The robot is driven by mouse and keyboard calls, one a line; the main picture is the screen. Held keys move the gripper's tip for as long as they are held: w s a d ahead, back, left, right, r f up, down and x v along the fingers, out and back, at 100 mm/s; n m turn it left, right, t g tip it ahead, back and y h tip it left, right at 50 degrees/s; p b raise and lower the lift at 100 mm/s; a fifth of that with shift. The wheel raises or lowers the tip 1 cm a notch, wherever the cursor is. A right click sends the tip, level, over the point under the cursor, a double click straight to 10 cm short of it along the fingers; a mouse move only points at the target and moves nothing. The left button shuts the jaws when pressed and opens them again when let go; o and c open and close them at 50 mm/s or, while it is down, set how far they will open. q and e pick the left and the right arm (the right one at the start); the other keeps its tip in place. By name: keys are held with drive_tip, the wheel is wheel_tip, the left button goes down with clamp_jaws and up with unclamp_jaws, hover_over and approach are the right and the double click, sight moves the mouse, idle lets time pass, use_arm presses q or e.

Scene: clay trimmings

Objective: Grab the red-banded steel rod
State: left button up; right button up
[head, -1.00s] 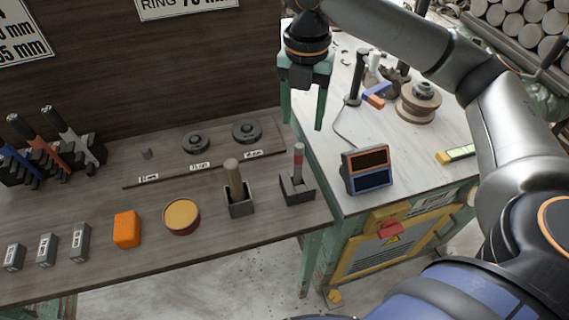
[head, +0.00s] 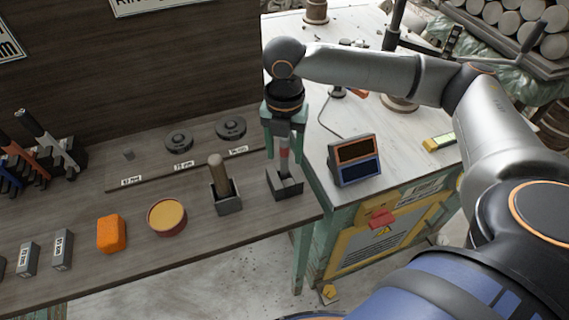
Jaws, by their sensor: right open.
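The steel rod with a red band (head: 284,160) stands upright in a dark grey block holder (head: 288,188) near the right end of the wooden shelf. The rod's top is hidden by the gripper. I cannot tell whether a finger touches the rod. My left gripper is not in view.
A wooden rod (head: 218,172) stands in another holder just left. A round tan-topped tin (head: 167,217) and an orange block (head: 111,234) sit further left. A two-panel display (head: 355,160) stands close by on the white table (head: 310,93) at right.

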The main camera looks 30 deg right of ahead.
clamp_jaws()
idle(0.4)
idle(0.9)
